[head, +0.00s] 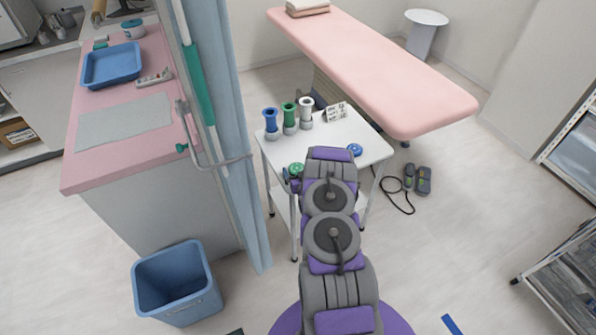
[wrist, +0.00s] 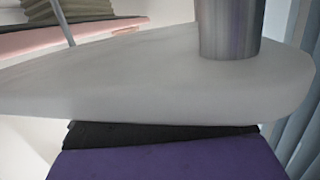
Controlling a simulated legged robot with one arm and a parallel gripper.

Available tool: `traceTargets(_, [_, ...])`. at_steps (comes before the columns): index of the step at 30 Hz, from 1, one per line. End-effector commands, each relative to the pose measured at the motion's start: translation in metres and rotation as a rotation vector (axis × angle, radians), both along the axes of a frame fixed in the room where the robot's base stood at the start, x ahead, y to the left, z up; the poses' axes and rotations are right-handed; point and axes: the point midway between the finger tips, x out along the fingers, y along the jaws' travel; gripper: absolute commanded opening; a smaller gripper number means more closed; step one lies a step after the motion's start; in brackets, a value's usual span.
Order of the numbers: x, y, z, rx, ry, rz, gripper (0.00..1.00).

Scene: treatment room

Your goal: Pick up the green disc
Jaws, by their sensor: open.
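The green disc (head: 296,169) lies on the near left part of a small white table (head: 372,148), just left of my arm. A blue disc (head: 355,151) lies farther right on the same table. My gripper shows as a black and purple part (wrist: 165,138) along the bottom of the wrist view, close to the white tabletop edge (wrist: 150,90). It is open and holds nothing that I can see. My arm hides most of it in the head view. The green disc is not recognisable in the wrist view.
Blue (head: 271,124), green (head: 289,118) and white (head: 305,112) spool-like pieces stand at the table's back left, beside a small card (head: 336,112). A grey cylinder (wrist: 230,28) rises close ahead in the wrist view. A blue curtain (head: 225,130) hangs left; a pink bed (head: 375,75) is behind.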

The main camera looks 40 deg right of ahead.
Motion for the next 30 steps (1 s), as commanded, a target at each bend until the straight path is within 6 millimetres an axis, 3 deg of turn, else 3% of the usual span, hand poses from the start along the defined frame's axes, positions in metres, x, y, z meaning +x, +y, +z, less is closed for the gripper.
traceTargets(2, [-0.0011,0.0004,-0.0025,0.003,0.005,0.000,1.00])
traceTargets(20, [-0.0015,0.0042,-0.0052,0.006,0.011,0.004,0.43])
traceTargets(30, [-0.0015,0.0064,-0.0029,0.007,0.014,0.006,0.42])
